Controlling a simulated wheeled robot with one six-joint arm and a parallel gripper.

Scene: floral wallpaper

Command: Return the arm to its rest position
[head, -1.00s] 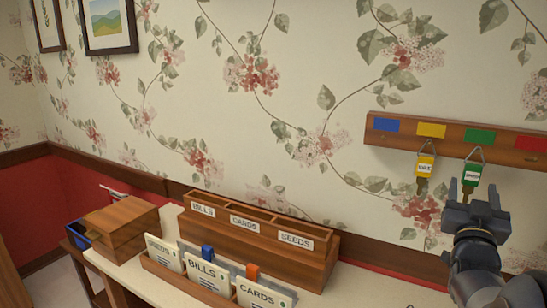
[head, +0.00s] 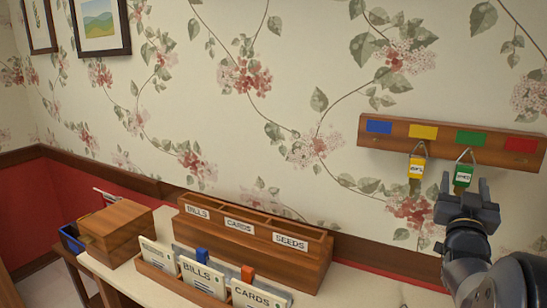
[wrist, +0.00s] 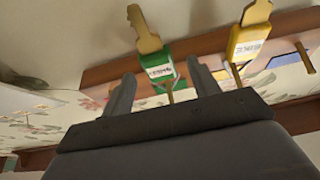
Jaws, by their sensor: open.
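My gripper (head: 464,190) is in front of the wall at the right of the head view, just below the green-tagged key (head: 463,176). Its two fingers are apart. In the wrist view the green-tagged key (wrist: 160,74) shows beyond and between the fingertips, and I see nothing gripped. The green key hangs under the green patch of the wooden key rack (head: 440,144). A yellow-tagged key (head: 416,168) hangs under the yellow patch, to the left of my gripper. It also shows in the wrist view (wrist: 248,42).
A table below holds a wooden sorter (head: 255,243) labelled bills, cards and seeds. In front stands a holder with several labelled envelopes (head: 203,276). A wooden box (head: 117,232) and a blue bin (head: 71,239) are at left. Framed pictures (head: 99,25) hang upper left.

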